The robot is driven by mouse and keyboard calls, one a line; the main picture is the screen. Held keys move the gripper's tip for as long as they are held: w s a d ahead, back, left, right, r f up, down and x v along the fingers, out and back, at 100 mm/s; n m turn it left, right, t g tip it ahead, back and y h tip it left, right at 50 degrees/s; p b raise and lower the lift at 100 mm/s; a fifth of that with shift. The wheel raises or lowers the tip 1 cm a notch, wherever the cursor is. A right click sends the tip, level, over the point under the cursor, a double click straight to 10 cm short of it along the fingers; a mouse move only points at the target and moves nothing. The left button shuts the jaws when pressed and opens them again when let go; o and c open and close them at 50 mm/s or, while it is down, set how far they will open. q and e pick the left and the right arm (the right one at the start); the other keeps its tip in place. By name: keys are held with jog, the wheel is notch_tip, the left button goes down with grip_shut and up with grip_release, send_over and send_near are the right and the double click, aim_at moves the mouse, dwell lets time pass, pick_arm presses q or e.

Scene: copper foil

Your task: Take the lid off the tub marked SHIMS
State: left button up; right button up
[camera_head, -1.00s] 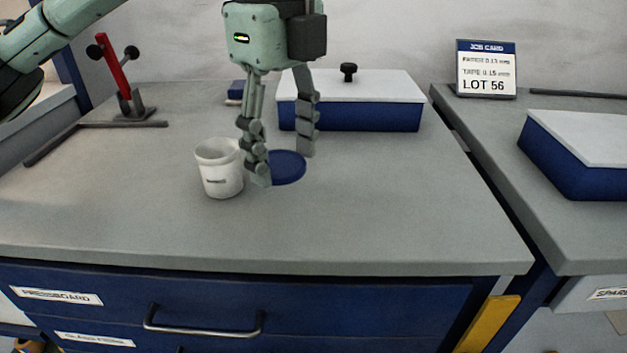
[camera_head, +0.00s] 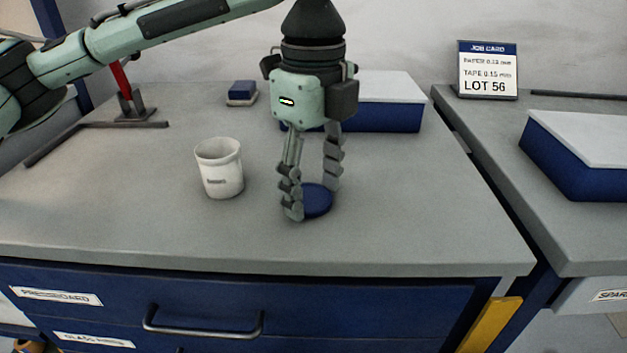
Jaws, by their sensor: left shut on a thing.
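The white tub (camera_head: 221,172) stands upright on the grey bench, its top open and uncovered. Its small dark label is too small to read for certain. A round blue lid (camera_head: 318,201) is to the right of the tub, clear of it. My left gripper (camera_head: 312,202) comes down from above with its fingers shut on the lid, which lies roughly flat between the fingertips. I cannot tell whether the lid touches the bench top. My right gripper is out of view.
A blue box with a white lid (camera_head: 392,90) stands behind my left gripper. A small blue block (camera_head: 242,92) and a red-posted stand (camera_head: 124,92) are at the back left. The bench top (camera_head: 420,215) is clear at the front and right.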

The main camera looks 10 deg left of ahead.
pick_arm(q)
jog(key=o, duration=1.3)
